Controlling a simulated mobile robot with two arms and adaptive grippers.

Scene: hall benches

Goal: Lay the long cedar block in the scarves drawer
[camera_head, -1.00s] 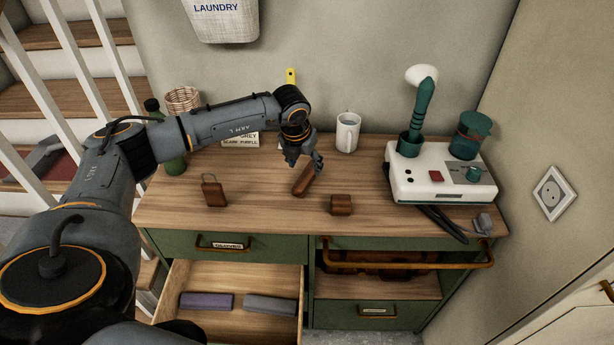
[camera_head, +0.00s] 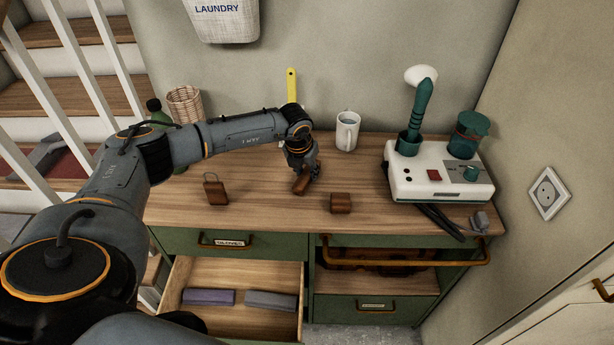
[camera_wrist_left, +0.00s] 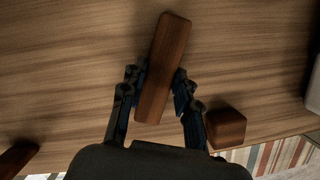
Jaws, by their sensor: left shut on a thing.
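The long cedar block (camera_head: 302,186) is a reddish-brown bar near the middle of the dresser top. My left gripper (camera_head: 302,172) is shut on it from above. In the left wrist view the long cedar block (camera_wrist_left: 164,66) lies between the two fingers, its far end sticking out beyond them. I cannot tell whether it still touches the wood. An open drawer (camera_head: 240,325) at the lower left holds a folded purple cloth (camera_head: 208,297) and a folded grey cloth (camera_head: 270,300); its label is out of sight. My right gripper is not in view.
A short brown block (camera_head: 341,203) and a brown tag with a loop (camera_head: 215,191) flank the gripper. A white mug (camera_head: 347,131) stands behind, a white appliance (camera_head: 440,176) at right. The shut gloves drawer (camera_head: 270,244) sits above the open one.

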